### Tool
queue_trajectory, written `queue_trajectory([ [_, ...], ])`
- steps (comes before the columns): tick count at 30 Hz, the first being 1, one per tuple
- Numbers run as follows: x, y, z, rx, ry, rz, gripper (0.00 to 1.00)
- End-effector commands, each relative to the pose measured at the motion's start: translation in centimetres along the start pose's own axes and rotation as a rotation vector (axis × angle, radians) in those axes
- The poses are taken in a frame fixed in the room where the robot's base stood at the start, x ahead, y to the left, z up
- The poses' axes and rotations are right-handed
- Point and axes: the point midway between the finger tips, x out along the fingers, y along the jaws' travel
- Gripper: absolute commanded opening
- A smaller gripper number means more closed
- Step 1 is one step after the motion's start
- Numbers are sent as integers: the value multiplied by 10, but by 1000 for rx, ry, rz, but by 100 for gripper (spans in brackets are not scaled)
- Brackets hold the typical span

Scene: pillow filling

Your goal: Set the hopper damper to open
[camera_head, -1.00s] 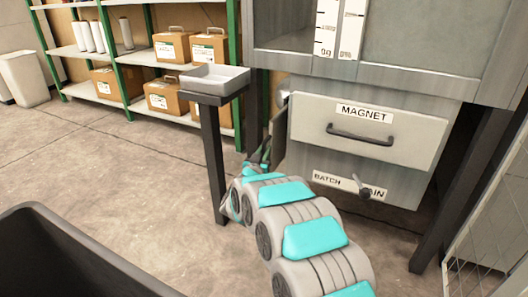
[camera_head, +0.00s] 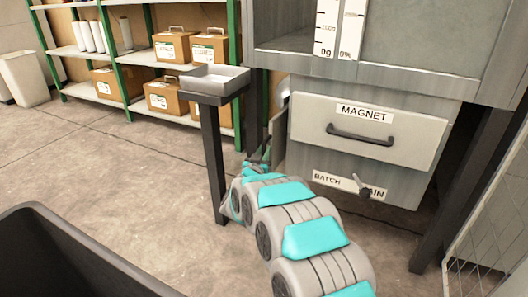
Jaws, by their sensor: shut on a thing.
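The grey metal hopper cabinet (camera_head: 300,165) stands at the right. A dark flat plate (camera_head: 279,143) hangs at its left side, and I cannot tell whether this is the damper. My arm comes up from the bottom right to the cabinet's left side. My gripper (camera_head: 262,153) is small at its end, between the cabinet and the dark leg of the small stand. It is shut on a part at the cabinet's side, likely the damper handle. My arm and the shadow mostly hide that part, so its position cannot be read.
A drawer labelled MAGNET (camera_head: 420,135) and a small lever (camera_head: 361,186) on the BATCH DRAIN panel are on the cabinet front. A stand with a grey tray (camera_head: 215,83) is close left of my gripper. A dark bin (camera_head: 70,255) fills the lower left. Shelves stand behind.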

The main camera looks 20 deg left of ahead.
Motion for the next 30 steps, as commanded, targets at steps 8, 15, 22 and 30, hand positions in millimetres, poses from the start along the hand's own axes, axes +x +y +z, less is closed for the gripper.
queue_trajectory([
  [8, -13, -3, -2, 0, 1, -1, 0],
  [15, -66, -14, -4, -2, -1, -3, 0],
  [22, -134, -28, -2, -2, -3, -6, 0],
  [30, -194, -40, -1, -1, -2, -4, 0],
])
